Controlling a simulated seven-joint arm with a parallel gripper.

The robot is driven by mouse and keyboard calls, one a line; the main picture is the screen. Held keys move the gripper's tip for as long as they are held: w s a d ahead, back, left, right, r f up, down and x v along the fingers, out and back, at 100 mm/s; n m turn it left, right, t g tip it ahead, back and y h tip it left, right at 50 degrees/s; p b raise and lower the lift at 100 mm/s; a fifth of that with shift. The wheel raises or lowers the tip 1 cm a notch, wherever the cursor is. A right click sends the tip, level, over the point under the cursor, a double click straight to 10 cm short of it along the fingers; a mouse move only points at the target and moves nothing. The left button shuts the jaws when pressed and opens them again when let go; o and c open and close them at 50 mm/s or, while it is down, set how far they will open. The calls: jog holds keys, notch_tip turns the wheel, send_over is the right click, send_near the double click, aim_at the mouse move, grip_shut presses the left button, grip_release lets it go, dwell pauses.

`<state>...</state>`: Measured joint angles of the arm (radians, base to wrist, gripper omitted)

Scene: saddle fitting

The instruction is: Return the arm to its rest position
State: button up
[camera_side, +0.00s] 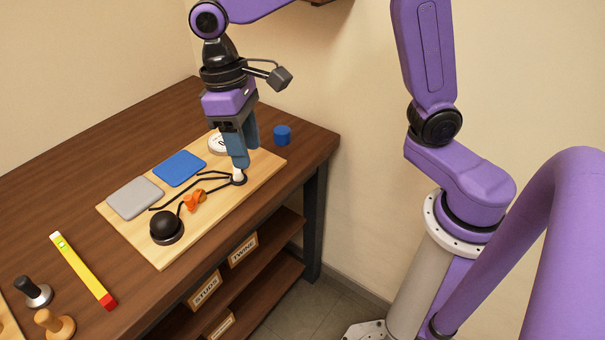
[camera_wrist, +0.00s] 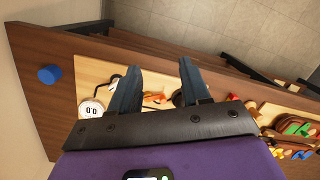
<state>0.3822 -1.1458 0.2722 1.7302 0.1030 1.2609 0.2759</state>
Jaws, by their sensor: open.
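My gripper (camera_side: 238,162) points down over the far right part of a light wooden board (camera_side: 165,245). Its two blue-grey fingers stand apart in the wrist view (camera_wrist: 160,66), with nothing seen held between them. Thin black cords or rods (camera_side: 200,180) run across the board from near that base.
On the board are a black dome (camera_side: 165,224), an orange piece (camera_side: 194,201), grey (camera_side: 135,197) and blue (camera_side: 180,168) pads, and a white dial (camera_wrist: 91,109). A blue cylinder (camera_side: 282,135) stands behind. A yellow level-like bar (camera_side: 80,268) and two knobbed tools lie front left.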

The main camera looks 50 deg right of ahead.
jog(key=s+d+f+n+t, duration=0.1)
jog(key=s+d+f+n, duration=0.1)
jog(key=s+d, duration=0.5)
jog(key=s+d+f+n+t, duration=0.1)
jog(key=s+d+n, duration=0.4)
jog(key=s, duration=0.7)
jog(key=shift+d+f+y, duration=0.3)
jog(key=shift+d+f, duration=0.1)
jog(key=shift+d, duration=0.75)
